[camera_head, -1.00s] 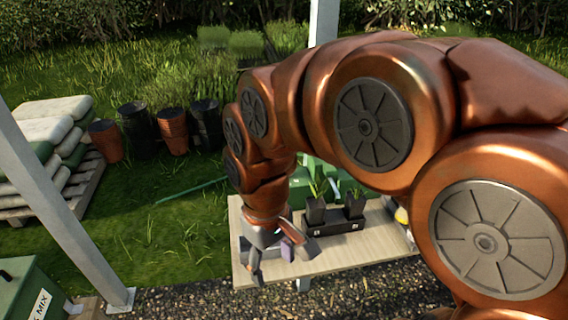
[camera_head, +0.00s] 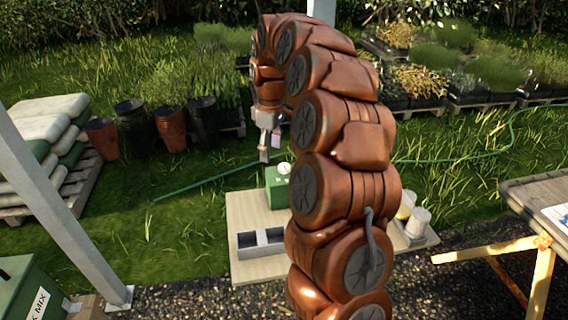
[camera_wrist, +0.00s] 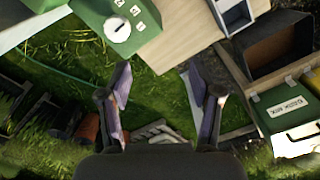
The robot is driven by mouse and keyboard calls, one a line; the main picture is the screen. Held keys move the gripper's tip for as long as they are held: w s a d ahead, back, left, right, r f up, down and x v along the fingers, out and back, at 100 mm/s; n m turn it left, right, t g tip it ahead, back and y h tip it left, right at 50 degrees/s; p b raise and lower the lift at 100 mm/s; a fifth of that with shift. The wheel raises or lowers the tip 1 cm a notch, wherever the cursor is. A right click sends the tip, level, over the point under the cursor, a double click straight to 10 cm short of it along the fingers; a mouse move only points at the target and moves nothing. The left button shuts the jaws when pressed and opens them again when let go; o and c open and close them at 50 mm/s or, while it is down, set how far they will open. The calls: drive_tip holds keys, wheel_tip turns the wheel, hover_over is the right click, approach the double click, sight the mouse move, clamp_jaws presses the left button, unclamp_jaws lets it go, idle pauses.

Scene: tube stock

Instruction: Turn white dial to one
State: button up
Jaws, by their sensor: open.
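The white dial (camera_head: 284,168) sits on a green box (camera_head: 277,192) on the table, just left of my arm. In the wrist view the round white dial (camera_wrist: 117,29) shows at upper left, with a dark mark on its face. Small white labels (camera_wrist: 135,10) lie around it on the green box (camera_wrist: 148,20); their figures are too small to read. My gripper (camera_head: 268,150) hangs above and a little left of the dial in the head view, apart from it. In the wrist view my gripper (camera_wrist: 158,76) is open and empty, its fingers apart over grass.
A grey two-compartment tray (camera_head: 262,253) stands at the front of the wooden table (camera_head: 238,212). White containers (camera_head: 417,222) stand at its right end. A post (camera_head: 60,180) stands at left; a second table (camera_head: 540,188) is at right. My arm hides the table's middle.

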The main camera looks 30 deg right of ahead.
hover_over(284, 165)
drive_tip(key=shift+a+f, duration=0.15)
drive_tip(key=shift+f, duration=0.9)
drive_tip(key=shift+s+f+p, duration=0.1)
drive_tip(key=shift+f+p, duration=1)
drive_tip(key=shift+f, duration=2.7)
drive_tip(key=c, duration=1.1)
